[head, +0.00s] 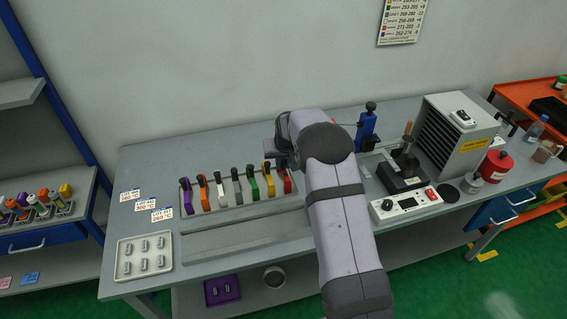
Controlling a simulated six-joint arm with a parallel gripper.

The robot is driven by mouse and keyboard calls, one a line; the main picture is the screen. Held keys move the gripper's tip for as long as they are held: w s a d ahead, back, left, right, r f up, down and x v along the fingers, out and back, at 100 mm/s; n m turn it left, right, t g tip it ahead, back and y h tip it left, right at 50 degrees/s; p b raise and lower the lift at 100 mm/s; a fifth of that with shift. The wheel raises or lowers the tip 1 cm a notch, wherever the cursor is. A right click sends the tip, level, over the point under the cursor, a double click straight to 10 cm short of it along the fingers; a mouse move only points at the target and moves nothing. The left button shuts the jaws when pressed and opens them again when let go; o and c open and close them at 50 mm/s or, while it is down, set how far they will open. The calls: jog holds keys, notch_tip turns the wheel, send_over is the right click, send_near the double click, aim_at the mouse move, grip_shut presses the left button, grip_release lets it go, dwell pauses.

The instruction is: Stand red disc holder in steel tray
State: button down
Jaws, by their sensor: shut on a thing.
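A red disc holder (288,183) is at the right end of a row of coloured holders, partly hidden by my arm. The row stands in a long grey tray (237,211), which looks like the steel tray. My gripper (283,165) points down at the right end of this row and is shut on the red disc holder. Its fingertips are small and partly hidden by my wrist. I cannot tell whether the holder's foot touches the tray floor.
A yellow holder (268,178) is close on the left of my gripper. An empty shallow grey tray (245,238) lies in front of the row. A pale tray with small metal pieces (123,259) is at the left. A blue stand (366,130) and a black device (402,172) are at the right.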

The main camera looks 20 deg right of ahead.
jog(key=shift+f, duration=0.15)
jog(key=c, duration=1)
grip_release()
jog(key=shift+r+p, duration=2.1)
jog(key=shift+r, duration=1.45)
